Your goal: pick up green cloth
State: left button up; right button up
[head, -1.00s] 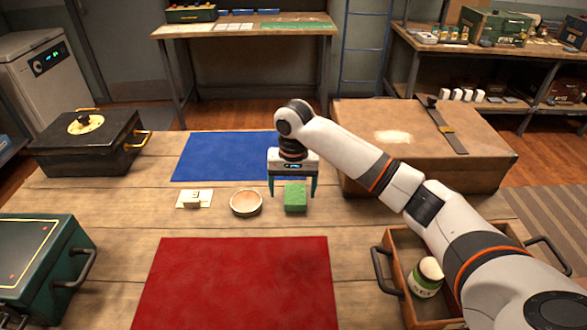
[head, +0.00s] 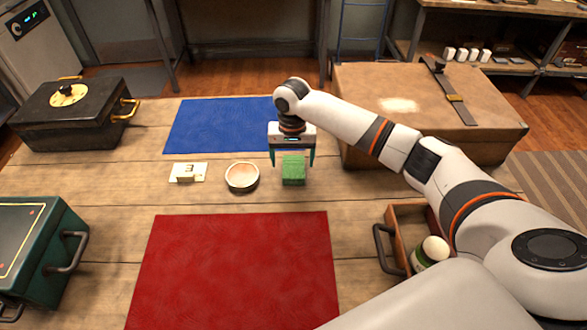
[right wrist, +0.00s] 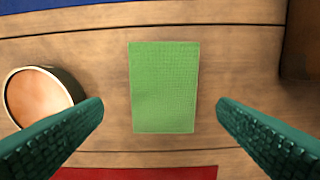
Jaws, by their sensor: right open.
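The green cloth (head: 293,171) is a small folded block lying on the wooden table, between the blue mat and the red mat. In the right wrist view the cloth (right wrist: 164,88) lies flat as an upright rectangle near the middle. My right gripper (head: 292,160) points down over the cloth. Its two green fingers are spread wide, one to each side of the cloth, with gaps on both sides in the right wrist view (right wrist: 160,108). Nothing is held. My left gripper is not in view.
A round bowl-like dish (head: 242,176) stands close left of the cloth, with a small card (head: 187,172) beyond. A large brown case (head: 420,105) stands right. A blue mat (head: 215,125) and a red mat (head: 235,270) lie behind and in front. A wooden tray (head: 398,232) sits lower right.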

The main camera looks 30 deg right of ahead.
aim_at(294, 168)
jog(key=shift+w+d+f, duration=0.1)
jog(key=shift+d+f, duration=0.1)
jog(key=shift+f, duration=1.75)
jog(key=c, duration=1.1)
jog(key=shift+r, duration=0.15)
notch_tip(294, 168, up, 10)
jog(key=shift+f, duration=0.1)
